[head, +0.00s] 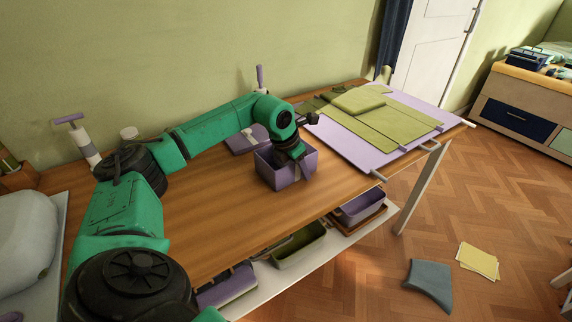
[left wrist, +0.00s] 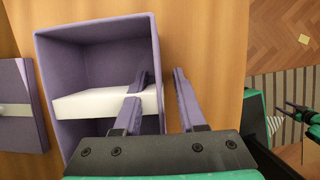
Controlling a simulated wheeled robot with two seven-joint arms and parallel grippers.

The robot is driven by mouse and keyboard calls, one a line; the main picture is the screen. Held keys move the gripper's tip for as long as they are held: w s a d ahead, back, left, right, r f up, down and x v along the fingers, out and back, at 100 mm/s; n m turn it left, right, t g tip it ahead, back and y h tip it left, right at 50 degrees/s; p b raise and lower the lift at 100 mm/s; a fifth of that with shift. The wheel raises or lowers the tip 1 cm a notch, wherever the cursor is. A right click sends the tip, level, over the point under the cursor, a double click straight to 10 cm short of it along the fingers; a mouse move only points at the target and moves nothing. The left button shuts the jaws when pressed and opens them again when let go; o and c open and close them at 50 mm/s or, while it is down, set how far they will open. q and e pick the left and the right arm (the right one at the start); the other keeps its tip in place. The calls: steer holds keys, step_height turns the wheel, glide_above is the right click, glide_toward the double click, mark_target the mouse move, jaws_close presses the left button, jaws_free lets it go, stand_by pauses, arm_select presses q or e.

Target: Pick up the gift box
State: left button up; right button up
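The gift box, a purple open-topped box (head: 272,174), stands on the wooden table. In the left wrist view the box (left wrist: 95,55) has a white band (left wrist: 95,102) across its inside. My left gripper (head: 300,160) reaches down at the box's right side. In the left wrist view its two purple fingers (left wrist: 160,80) are apart, one inside the box and one outside, around the right wall. Gaps show beside the wall. My right gripper (left wrist: 292,108) seems to show small at the right edge of that view; its fingers are unclear.
A flat purple lid-like piece (head: 240,142) with a white part lies behind the box. A lilac board (head: 345,145) with green folders covers the table's right end. Bins, including a purple one (head: 362,207), sit on the shelf below. Bare wood (head: 200,220) lies left of the box.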

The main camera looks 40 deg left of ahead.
arm_select(q)
jaws_close()
stand_by(1.4)
